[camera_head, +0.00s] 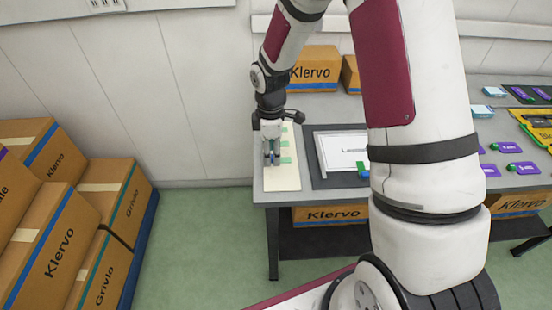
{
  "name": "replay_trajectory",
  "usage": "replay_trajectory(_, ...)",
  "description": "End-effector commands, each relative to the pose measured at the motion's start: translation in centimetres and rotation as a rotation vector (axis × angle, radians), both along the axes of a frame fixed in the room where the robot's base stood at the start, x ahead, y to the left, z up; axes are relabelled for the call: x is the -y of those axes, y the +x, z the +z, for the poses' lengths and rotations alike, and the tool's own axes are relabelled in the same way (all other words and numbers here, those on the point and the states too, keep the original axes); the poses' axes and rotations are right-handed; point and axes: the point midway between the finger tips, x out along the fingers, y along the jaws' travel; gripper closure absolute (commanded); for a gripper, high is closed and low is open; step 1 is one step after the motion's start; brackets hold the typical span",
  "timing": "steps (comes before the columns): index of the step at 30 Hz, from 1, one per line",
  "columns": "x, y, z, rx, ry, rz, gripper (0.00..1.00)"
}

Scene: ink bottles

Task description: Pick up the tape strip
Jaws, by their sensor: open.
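Several short green tape strips (286,160) lie on a cream board (282,182) at the left end of the table. My gripper (271,161) points down over the board's left part, beside the strips. Its jaws are open. A small bluish-green patch shows around the fingertips, and I cannot tell whether it is a strip or part of the gripper. I cannot tell how high the fingertips are above the board. The gripper hides part of the board.
A dark mat with a white framed sheet (343,151) lies right of the board. Klervo boxes (314,70) stand behind. Purple labels (508,147) and a yellow tray (538,127) are at the right. My arm covers the table's middle. Stacked cartons (53,243) stand at the left.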

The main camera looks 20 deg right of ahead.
Motion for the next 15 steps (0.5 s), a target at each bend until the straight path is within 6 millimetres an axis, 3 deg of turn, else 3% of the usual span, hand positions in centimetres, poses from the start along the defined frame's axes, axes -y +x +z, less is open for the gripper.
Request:
replay_trajectory(4,0.05,0.01,-1.23,0.000,0.000,-0.001,0.58)
replay_trajectory(11,0.04,0.06,-1.32,0.002,-0.001,-0.001,0.58)
replay_trajectory(15,0.04,0.06,-1.31,0.002,-0.001,-0.001,0.83)
